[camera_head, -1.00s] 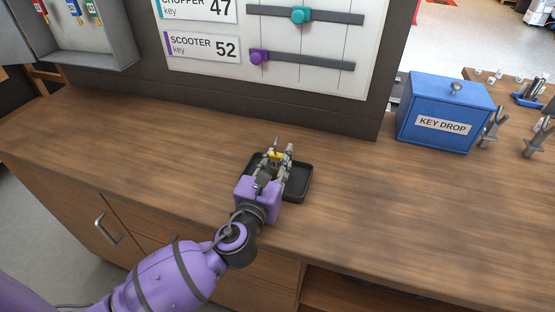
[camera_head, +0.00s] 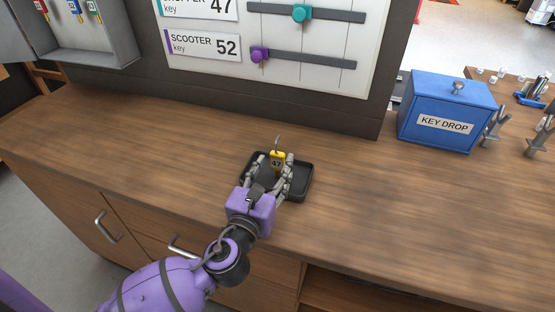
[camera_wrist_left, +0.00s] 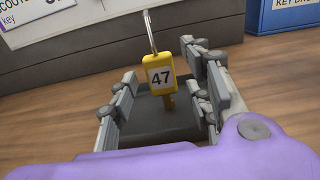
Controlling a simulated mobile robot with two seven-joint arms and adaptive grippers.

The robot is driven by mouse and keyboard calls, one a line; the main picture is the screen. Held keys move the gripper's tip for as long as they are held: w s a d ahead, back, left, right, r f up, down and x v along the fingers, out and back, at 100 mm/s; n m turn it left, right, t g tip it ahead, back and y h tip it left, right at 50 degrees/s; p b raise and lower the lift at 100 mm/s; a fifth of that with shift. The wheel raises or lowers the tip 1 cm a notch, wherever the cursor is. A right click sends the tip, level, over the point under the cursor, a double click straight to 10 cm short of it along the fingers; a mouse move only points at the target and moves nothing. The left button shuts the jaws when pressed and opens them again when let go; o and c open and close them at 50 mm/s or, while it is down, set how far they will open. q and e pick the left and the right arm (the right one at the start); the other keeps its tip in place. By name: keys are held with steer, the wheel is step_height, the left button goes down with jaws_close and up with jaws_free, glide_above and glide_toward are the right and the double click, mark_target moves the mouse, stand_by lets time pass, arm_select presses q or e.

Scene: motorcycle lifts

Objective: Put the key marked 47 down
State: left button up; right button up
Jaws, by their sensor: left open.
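The key marked 47 (camera_head: 277,161) has a yellow tag with a metal ring at its top. It stands about upright at the black tray (camera_head: 301,187) on the wooden counter. My left gripper (camera_head: 274,164) is open, its fingers on either side of the key. In the left wrist view the yellow tag (camera_wrist_left: 160,78) shows gaps to both fingers, and its lower end is over the dark tray floor (camera_wrist_left: 150,128). I cannot tell whether the key touches the tray floor. My right gripper is not in view.
A blue key drop box (camera_head: 447,112) stands at the right of the counter (camera_head: 150,150). A board with sliders (camera_head: 300,45) is behind the tray. A grey key cabinet (camera_head: 100,45) hangs at upper left. The counter left of the tray is clear.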

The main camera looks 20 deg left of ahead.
arm_select(q)
steer(key=s, duration=0.7)
steer(key=shift+a+f+b, duration=0.1)
steer(key=shift+b, duration=0.25)
steer(key=shift+s, duration=0.65)
steer(key=shift+a, duration=0.1)
